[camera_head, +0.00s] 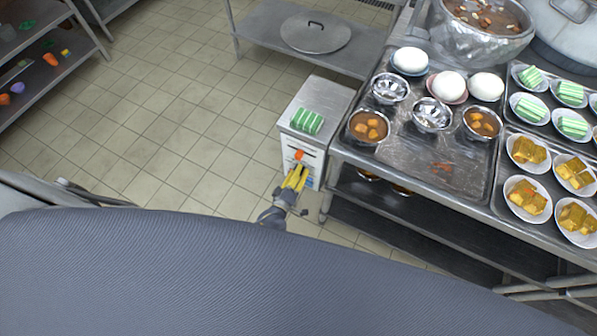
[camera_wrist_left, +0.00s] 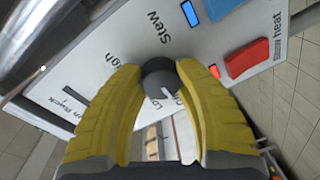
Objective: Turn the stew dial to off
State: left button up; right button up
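The dial (camera_wrist_left: 160,80) is a dark round knob with a white pointer mark on a white control panel (camera_wrist_left: 118,42) in the left wrist view. "Stew" is printed beside it, and other lettering around it is partly hidden. The pointer mark is toward the picture's bottom right. My left gripper (camera_wrist_left: 160,72) has yellow fingers, with one fingertip against each side of the dial. In the head view, my left gripper (camera_head: 301,167) is at the front panel of a metal box (camera_head: 302,152), and the dial is hidden there. My right gripper is not in view.
A red switch (camera_wrist_left: 247,58) and a blue light (camera_wrist_left: 190,13) sit near the dial. A green striped bundle (camera_head: 307,121) lies on the box. A steel table (camera_head: 400,190) with trays and bowls stands close on the right. Tiled floor (camera_head: 190,130) is open on the left.

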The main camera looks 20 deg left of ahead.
pick_arm(q)
jog(key=o, duration=0.6)
jog(key=s+a, duration=0.1)
jog(key=s, duration=1.1)
jog(key=shift+a+r, duration=0.25)
jog(key=shift+r, duration=0.1)
jog(key=shift+w, duration=0.1)
jog(key=s+a+f+m+g, duration=0.1)
jog(key=s+f+m+g, duration=0.3)
jog(key=s+f+m, duration=0.45)
jog(key=s+a+f+m+g, duration=0.1)
jog(key=s+f+m+g, duration=0.3)
jog(key=f, duration=0.8)
jog(key=s+a+f+g, duration=0.2)
jog(key=s+f, duration=0.1)
jog(key=s, duration=0.5)
jog(key=s+a+f+m+g+y, duration=0.1)
jog(key=s+a+f+g, duration=0.2)
jog(key=s, duration=0.5)
jog(key=s+a+f+m+g+y, duration=0.1)
jog(key=s+f, duration=0.3)
jog(key=s, duration=0.4)
jog(key=shift+a+g, duration=0.65)
jog(key=shift+g, duration=0.25)
